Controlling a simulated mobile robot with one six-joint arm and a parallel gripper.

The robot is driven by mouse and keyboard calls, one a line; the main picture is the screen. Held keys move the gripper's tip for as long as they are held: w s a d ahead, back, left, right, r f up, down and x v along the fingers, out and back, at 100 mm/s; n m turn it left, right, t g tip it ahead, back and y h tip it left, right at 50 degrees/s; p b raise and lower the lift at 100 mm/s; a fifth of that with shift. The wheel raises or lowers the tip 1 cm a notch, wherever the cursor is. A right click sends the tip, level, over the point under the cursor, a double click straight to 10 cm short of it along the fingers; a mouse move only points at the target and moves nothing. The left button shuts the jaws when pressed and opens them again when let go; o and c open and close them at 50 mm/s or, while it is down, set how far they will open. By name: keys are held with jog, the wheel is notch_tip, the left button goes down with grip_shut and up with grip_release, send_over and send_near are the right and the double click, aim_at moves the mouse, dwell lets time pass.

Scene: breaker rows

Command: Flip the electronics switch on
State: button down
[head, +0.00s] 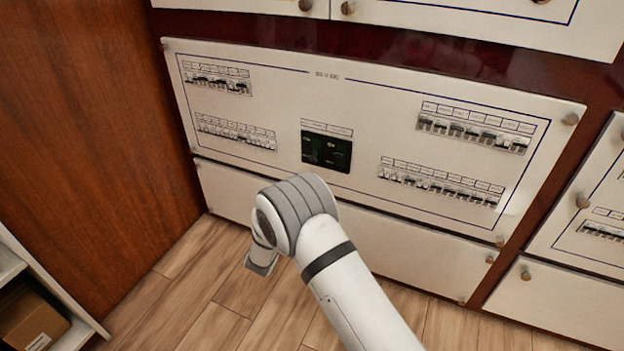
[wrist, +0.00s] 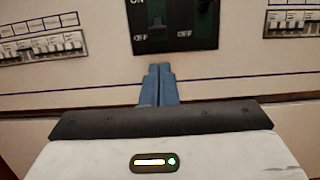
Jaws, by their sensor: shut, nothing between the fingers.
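The white breaker panel (head: 290,85) carries several rows of small switches, and their labels are too small to read, so I cannot tell which one is the electronics switch. The rows are upper left (head: 217,78), lower left (head: 236,132), upper right (head: 474,130) and lower right (head: 440,184). A dark switch plate (head: 326,150) sits in the middle. In the wrist view this plate (wrist: 205,20) shows ON and OFF marks. My gripper (wrist: 160,68) is shut and empty, its blue-grey fingertips appearing just below the plate; contact cannot be told. The head view hides the fingers.
In the wrist view, breaker rows show at left (wrist: 42,50) and right (wrist: 295,22). A brown wooden wall (head: 90,110) stands at the left. A shelf with a cardboard box (head: 28,320) is at lower left. Another panel (head: 590,235) is at the right.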

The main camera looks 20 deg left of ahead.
aim_at(313, 160)
dwell(0.3)
jog(key=a+b+x, duration=0.1)
jog(key=b+x, duration=0.3)
jog(key=x, duration=0.6)
jog(key=shift+d, duration=0.45)
jog(key=shift+s+r+g+p, duration=0.25)
jog(key=shift+g+p, duration=0.45)
jog(key=shift+p, duration=0.4)
